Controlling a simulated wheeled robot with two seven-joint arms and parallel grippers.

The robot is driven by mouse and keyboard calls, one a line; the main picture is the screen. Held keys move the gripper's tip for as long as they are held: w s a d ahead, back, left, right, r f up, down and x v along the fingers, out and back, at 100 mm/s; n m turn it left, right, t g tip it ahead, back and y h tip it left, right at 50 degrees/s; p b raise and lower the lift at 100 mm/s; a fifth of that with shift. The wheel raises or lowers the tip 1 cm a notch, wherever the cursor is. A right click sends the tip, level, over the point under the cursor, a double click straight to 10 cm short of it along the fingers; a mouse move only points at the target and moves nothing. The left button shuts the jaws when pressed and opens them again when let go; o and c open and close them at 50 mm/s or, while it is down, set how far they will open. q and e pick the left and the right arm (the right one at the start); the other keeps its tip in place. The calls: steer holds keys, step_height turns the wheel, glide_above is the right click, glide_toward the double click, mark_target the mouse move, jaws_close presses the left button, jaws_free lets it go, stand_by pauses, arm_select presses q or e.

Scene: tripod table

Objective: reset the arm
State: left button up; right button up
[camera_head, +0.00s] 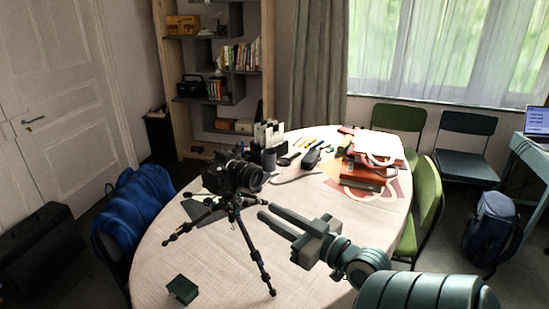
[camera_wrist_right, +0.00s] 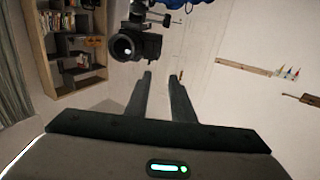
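My right gripper (camera_head: 268,215) reaches in from the lower right over the round table (camera_head: 320,250). Its two fingers are apart with nothing between them, and they also show in the right wrist view (camera_wrist_right: 161,77). The fingertips point toward a black camera (camera_head: 232,178) on a small black tripod (camera_head: 247,235) that stands on the table. The camera shows beyond the fingers in the right wrist view (camera_wrist_right: 135,45); I cannot tell the exact gap. My left gripper is not in either view.
A small dark green box (camera_head: 182,289) lies at the table's front left. A blue jacket (camera_head: 140,205) hangs on the left chair; green chairs (camera_head: 428,200) stand right. The table's front middle is clear.

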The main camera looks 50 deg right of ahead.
steer(key=shift+f, duration=0.1)
stand_by(0.5)
steer(key=s+a+f+n+g+y, duration=0.1)
steer(key=a+f+g, duration=0.4)
steer(key=f, duration=0.5)
steer(key=s+a+f+g+y, duration=0.1)
steer(key=a+f+g, duration=0.1)
steer(key=a+f, duration=0.7)
steer(key=s+a+f+n+g, duration=0.2)
steer(key=s+a+f+g, duration=0.6)
steer(key=s+a+f, duration=0.45)
step_height(320, 180, down, 28)
steer(key=d, duration=0.1)
steer(key=s+d+f+g, duration=0.1)
steer(key=s+d+f, duration=0.2)
steer(key=s+f, duration=1.5)
steer(key=shift+s+d+f+g+h, duration=0.2)
steer(key=shift+s+f+g+h, duration=0.1)
steer(key=shift+s+f+g, duration=0.1)
